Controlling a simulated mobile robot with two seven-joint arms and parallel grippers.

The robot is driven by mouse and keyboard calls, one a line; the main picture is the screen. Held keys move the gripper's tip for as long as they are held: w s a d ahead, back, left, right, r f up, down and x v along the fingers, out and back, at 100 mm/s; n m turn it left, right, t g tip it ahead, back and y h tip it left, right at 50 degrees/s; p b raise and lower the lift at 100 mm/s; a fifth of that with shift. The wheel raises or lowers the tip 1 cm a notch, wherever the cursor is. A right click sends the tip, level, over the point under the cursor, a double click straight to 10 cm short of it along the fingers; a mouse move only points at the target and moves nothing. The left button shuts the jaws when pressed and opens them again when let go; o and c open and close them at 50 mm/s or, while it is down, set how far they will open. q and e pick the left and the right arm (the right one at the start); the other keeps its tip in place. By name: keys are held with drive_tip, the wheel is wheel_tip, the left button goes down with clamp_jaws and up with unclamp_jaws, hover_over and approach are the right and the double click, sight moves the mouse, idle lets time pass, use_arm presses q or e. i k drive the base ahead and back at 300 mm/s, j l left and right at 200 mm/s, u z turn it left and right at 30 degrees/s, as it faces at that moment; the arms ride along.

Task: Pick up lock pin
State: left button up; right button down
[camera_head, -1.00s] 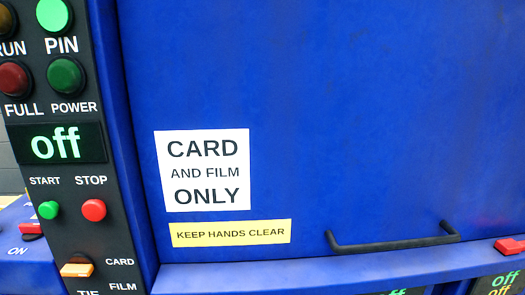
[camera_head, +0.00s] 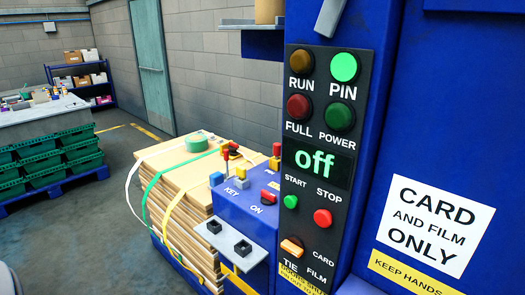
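No gripper of mine is in view. I cannot clearly tell which thing is the lock pin. On the blue box (camera_head: 228,209) marked KEY and ON, left of the control panel, stand several small red, yellow and blue pieces. One is an upright red-topped piece (camera_head: 226,154) towards the back. Another is a red and yellow piece (camera_head: 276,156) close to the panel edge. A grey bracket (camera_head: 222,240) with two black square sockets sticks out from the box front. The control panel (camera_head: 331,156) shows a lit green PIN lamp (camera_head: 344,67) and the display reads off.
A strapped stack of brown sheets (camera_head: 178,180) stands left of the box. Green crates (camera_head: 50,160) on a blue pallet and a grey table (camera_head: 45,115) are further left. Open floor (camera_head: 100,225) lies between. The blue machine front (camera_head: 440,130) fills the right.

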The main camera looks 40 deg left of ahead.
sight(277, 147)
drive_tip(key=u, duration=1.05)
drive_tip(key=i+j+z, duration=0.1)
drive_tip(key=j, duration=0.35)
drive_tip(key=i+j+z, duration=0.1)
drive_tip(key=i+j, duration=0.2)
drive_tip(key=j, duration=0.2)
drive_tip(key=i+j+z, duration=0.1)
drive_tip(key=j, duration=0.4)
drive_tip(key=i+j+z, duration=0.1)
drive_tip(key=i+j, duration=0.15)
drive_tip(key=j, duration=0.25)
drive_tip(key=i+j+z, duration=0.1)
drive_tip(key=j, duration=0.45)
drive_tip(key=i+j+z, duration=0.15)
drive_tip(key=j, duration=0.35)
drive_tip(key=i+j+z, duration=0.1)
drive_tip(key=j, duration=0.45)
drive_tip(key=j+z, duration=0.1)
drive_tip(key=j, duration=0.45)
drive_tip(key=i, duration=0.05)
